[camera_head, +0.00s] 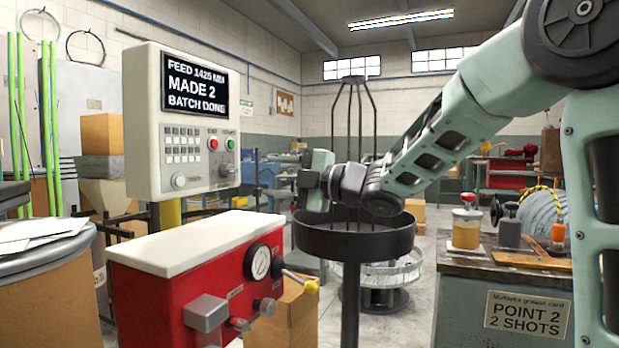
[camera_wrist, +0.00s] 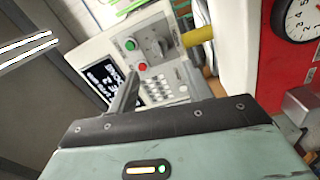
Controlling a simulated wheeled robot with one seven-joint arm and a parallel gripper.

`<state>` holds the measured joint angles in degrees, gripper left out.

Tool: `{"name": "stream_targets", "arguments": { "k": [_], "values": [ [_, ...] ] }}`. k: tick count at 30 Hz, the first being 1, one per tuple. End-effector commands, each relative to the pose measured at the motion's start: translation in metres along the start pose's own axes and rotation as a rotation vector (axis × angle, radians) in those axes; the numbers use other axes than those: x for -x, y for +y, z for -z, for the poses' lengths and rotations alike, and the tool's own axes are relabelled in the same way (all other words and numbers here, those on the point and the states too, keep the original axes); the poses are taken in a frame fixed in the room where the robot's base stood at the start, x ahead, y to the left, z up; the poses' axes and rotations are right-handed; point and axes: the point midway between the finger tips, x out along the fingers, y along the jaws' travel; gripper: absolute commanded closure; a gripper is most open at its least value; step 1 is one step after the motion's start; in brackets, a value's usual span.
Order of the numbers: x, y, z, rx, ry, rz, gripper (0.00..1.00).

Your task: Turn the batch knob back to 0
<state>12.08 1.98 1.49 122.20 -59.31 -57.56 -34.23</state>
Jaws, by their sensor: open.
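The pale control panel (camera_head: 182,120) stands at left in the head view, its screen (camera_head: 195,84) reading "FEED 1426 MM, MADE 2, BATCH DONE". A round knob (camera_head: 179,181) sits at its lower left, and another knob (camera_head: 227,169) sits below the green button. In the wrist view the panel (camera_wrist: 120,45) appears turned, with the knob beside the green button (camera_wrist: 157,46) near top centre. Knob labels and settings are too small to read. My gripper (camera_head: 306,180) is open and empty, right of the panel and apart from it. Its fingers (camera_wrist: 165,72) show in the wrist view.
A red machine box (camera_head: 190,262) with a gauge (camera_head: 258,262) stands below the panel. A bench (camera_head: 500,300) with a grease jar (camera_head: 467,228) is at right, a drum (camera_head: 45,290) at left.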

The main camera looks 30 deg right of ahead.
Motion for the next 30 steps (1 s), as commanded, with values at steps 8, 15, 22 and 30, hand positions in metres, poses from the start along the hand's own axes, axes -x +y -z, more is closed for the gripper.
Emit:
{"name": "stream_targets", "arguments": {
  "k": [8,15,22,30],
  "values": [
    [0.054,0.001,0.000,0.000,-0.001,-0.001,0.50],
    [0.071,0.000,0.000,0.000,0.000,0.000,0.50],
    [0.071,-0.001,0.000,0.000,0.001,0.000,0.50],
    [0.071,0.000,0.000,0.000,0.001,0.000,0.50]
  ]
}}
